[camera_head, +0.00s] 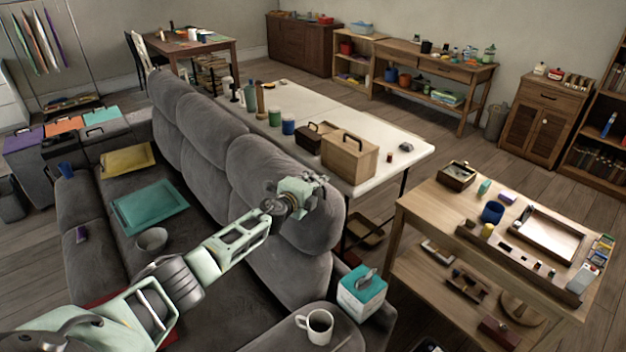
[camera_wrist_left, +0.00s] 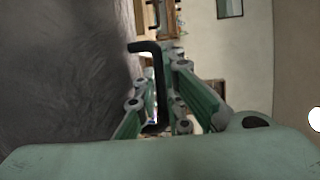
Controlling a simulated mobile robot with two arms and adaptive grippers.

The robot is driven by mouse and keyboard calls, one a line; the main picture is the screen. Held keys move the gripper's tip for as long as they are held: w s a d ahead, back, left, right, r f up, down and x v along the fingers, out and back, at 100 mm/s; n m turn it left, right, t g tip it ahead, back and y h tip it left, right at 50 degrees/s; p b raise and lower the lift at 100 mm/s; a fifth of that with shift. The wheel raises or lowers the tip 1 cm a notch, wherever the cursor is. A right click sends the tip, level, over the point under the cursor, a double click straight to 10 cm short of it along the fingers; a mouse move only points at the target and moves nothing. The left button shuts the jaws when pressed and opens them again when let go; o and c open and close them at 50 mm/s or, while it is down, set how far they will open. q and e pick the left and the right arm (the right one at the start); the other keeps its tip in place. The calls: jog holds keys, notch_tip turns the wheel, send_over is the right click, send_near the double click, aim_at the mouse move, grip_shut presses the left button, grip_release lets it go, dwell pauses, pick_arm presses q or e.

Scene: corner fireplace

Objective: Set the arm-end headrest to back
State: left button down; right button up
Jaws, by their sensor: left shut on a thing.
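The arm-end headrest (camera_head: 262,163) is the grey padded top of the sofa back section nearest the armrest with the mug. Its exact tilt is hard to tell. My left gripper (camera_head: 318,180) is at the upper right side of this headrest. In the left wrist view, the gripper's fingers (camera_wrist_left: 158,108) are shut on a black bent handle (camera_wrist_left: 148,48) beside grey upholstery (camera_wrist_left: 70,70). The fingers hide part of the handle, and in the head view the gripper hides it. My right gripper is in neither view.
Behind the sofa is a white table (camera_head: 395,165) with a wooden box (camera_head: 349,160). A wooden workbench (camera_head: 415,208) stands at right. A teal tray (camera_head: 150,207) and a bowl (camera_head: 151,240) lie on the seats.

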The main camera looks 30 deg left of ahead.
pick_arm(q)
jog(key=c, duration=2.2)
grip_release()
jog(key=shift+d+f, duration=0.1)
jog(key=shift+d, duration=0.1)
jog(key=shift+o, duration=0.4)
jog(key=shift+w+f, duration=0.1)
jog(key=shift+w, duration=0.15)
jog(key=shift+s+a+r, duration=0.1)
jog(key=shift+s+r, duration=0.05)
jog(key=shift+r, duration=0.05)
jog(key=shift+s+a+r, duration=0.1)
jog(key=shift+s+r, duration=0.2)
jog(key=shift+s, duration=0.25)
jog(key=s, duration=0.3)
jog(key=s+r, duration=0.1)
jog(key=s, duration=0.6)
jog(key=shift+s+d+r, duration=0.2)
